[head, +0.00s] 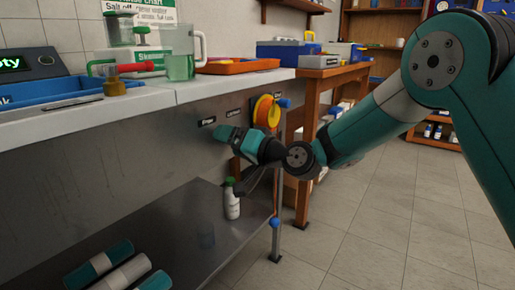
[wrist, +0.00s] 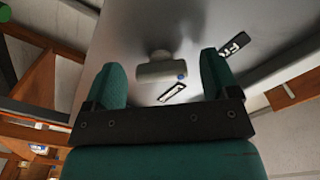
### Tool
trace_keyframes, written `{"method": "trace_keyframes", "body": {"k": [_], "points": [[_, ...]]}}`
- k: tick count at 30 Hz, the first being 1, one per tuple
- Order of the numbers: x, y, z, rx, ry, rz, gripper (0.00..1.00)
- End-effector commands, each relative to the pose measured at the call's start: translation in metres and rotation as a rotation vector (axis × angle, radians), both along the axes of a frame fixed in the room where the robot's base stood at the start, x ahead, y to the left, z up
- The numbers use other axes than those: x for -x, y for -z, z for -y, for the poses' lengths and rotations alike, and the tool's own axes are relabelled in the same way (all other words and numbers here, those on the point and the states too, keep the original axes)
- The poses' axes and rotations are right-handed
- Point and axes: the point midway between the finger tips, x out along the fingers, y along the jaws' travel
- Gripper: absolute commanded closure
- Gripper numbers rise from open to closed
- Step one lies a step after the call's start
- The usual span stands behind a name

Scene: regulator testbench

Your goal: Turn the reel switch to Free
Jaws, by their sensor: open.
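The reel switch (wrist: 160,72) shows in the wrist view as a grey knob with a wide bar and a small blue dot at its right end. It stands on a grey metal panel. A dark label starting "FR" (wrist: 235,44) lies to its right, and a second small label (wrist: 172,92) sits just below it. My gripper (wrist: 161,62) is open, with one green finger on each side of the switch; I cannot tell whether they touch it. In the head view my gripper (head: 228,134) is at the bench's front panel and hides the switch.
A yellow and orange reel (head: 266,111) is on the panel just right of my gripper. A lower metal shelf (head: 190,225) holds a white bottle (head: 232,203) below it and several cylinders at the front. The tiled floor at right is open.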

Motion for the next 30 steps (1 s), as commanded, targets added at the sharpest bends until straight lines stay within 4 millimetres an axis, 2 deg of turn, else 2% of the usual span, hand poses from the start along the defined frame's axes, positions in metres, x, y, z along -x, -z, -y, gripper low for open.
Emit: {"method": "trace_keyframes", "body": {"k": [5, 12, 18, 24, 30], "points": [[0.019, 0.0, 0.028, 0.0, 0.005, -0.004, 0.19], [0.058, 0.001, 0.077, 0.0, 0.006, -0.005, 0.19], [0.086, 0.001, 0.111, -0.001, 0.004, -0.003, 0.19], [0.1, 0.001, 0.128, 0.0, 0.003, -0.002, 0.19], [0.104, 0.0, 0.131, 0.001, -0.001, 0.0, 0.19]]}}
